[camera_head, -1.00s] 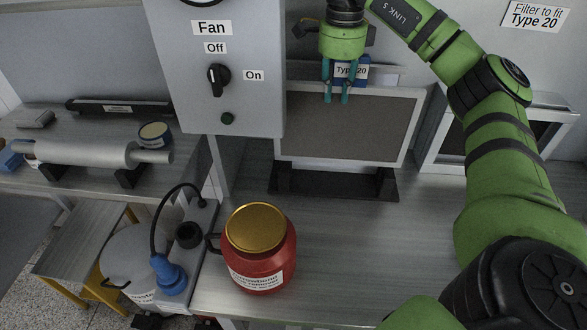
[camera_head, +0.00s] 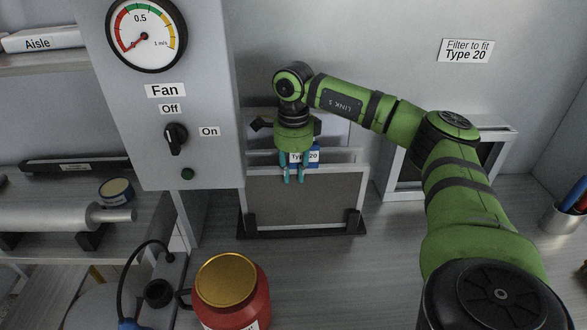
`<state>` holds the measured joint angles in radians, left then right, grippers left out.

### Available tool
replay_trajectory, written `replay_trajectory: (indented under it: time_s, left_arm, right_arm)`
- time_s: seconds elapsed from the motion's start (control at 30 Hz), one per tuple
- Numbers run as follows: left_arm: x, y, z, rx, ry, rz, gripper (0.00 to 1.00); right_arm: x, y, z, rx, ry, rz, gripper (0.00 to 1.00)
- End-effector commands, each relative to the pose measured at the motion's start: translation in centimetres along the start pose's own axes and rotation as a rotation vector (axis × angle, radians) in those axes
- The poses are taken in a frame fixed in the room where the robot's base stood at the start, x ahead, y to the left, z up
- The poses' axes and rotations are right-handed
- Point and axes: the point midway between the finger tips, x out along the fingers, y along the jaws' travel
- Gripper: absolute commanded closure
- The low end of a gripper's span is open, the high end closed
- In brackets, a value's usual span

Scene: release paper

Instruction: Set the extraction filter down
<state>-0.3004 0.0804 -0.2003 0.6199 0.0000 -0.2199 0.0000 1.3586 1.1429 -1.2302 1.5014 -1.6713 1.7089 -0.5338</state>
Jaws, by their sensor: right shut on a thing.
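My left gripper is not in view.
A grey fan box (camera_head: 205,160) with a knob and gauge hangs left of the filter. A red jar (camera_head: 232,295) with a gold lid stands in front. An open frame (camera_head: 400,175) is behind right, and a pen cup (camera_head: 562,219) far right. A wall sign (camera_head: 466,50) reads "Type 20".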

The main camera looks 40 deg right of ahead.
Motion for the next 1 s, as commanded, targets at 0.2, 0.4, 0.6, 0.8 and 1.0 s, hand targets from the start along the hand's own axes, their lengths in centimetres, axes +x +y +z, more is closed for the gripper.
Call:
replay_trajectory:
  time_s: [0.2,0.4,0.6,0.8,1.0]
  left_arm:
    - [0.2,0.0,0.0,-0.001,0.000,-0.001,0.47]
    - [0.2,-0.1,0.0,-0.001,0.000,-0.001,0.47]
    - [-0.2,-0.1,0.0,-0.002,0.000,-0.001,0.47]
    - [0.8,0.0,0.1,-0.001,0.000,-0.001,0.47]
    - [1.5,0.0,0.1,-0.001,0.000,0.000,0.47]
  right_arm:
    - [0.3,0.0,0.0,0.000,0.000,0.000,0.52]
    - [0.3,0.0,0.0,0.000,0.000,0.000,0.52]
    - [-0.3,0.0,0.0,0.000,-0.001,-0.001,0.52]
    - [-2.9,-0.1,0.1,0.000,-0.005,-0.004,0.52]
    - [-7.4,-0.1,0.2,-0.001,-0.005,-0.003,0.52]
